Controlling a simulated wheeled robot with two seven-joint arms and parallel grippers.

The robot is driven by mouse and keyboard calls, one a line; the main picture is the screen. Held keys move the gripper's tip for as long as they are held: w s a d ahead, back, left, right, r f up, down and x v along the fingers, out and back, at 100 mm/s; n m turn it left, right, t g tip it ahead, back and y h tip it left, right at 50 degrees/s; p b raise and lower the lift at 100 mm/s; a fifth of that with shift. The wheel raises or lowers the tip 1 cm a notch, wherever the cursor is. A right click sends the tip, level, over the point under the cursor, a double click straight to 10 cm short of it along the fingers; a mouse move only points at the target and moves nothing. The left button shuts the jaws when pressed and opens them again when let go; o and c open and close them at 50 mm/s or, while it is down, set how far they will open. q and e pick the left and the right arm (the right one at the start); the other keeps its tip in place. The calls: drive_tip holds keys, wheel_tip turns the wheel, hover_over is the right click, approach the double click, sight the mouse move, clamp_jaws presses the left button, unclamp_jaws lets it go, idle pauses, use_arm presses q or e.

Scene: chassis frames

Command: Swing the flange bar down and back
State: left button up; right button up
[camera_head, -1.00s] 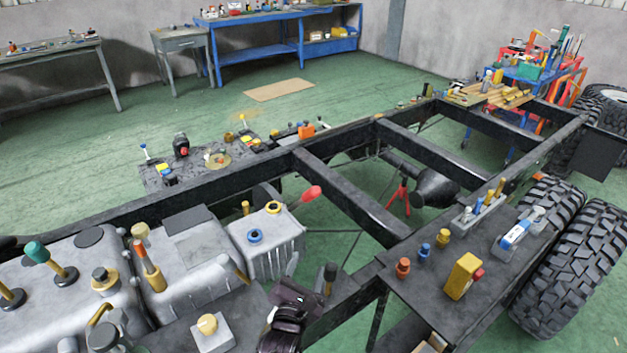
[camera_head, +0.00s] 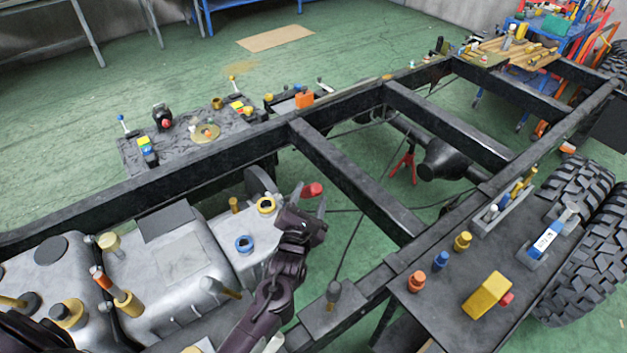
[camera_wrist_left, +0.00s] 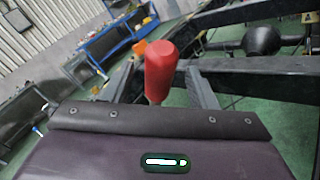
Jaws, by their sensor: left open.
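The flange bar shows as a red grip (camera_head: 312,189) on a thin lever beside the grey gearbox housing (camera_head: 262,232). My left gripper (camera_head: 309,199) reaches up to it from below. In the left wrist view the red grip (camera_wrist_left: 160,68) stands upright between the two spread grey fingers of my left gripper (camera_wrist_left: 166,84). A gap shows on each side of the grip. The lever's lower end is hidden behind the gripper body. My right gripper is not in view.
Black chassis rails (camera_head: 350,180) and cross members surround the gearbox. A dark plate (camera_head: 450,290) at the right holds coloured knobs and a yellow block (camera_head: 486,295). Open floor shows between the rails.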

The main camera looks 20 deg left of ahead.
use_arm(q)
drive_tip(key=w, duration=0.3)
drive_tip(key=shift+a+f, duration=0.1)
drive_tip(key=shift+a, duration=0.05)
drive_tip(key=shift+w+p, duration=0.3)
drive_tip(key=shift+w, duration=0.55)
drive_tip(key=c, duration=0.5)
drive_tip(key=shift+c, duration=1.2)
clamp_jaws()
drive_tip(key=shift+w+a, duration=0.1)
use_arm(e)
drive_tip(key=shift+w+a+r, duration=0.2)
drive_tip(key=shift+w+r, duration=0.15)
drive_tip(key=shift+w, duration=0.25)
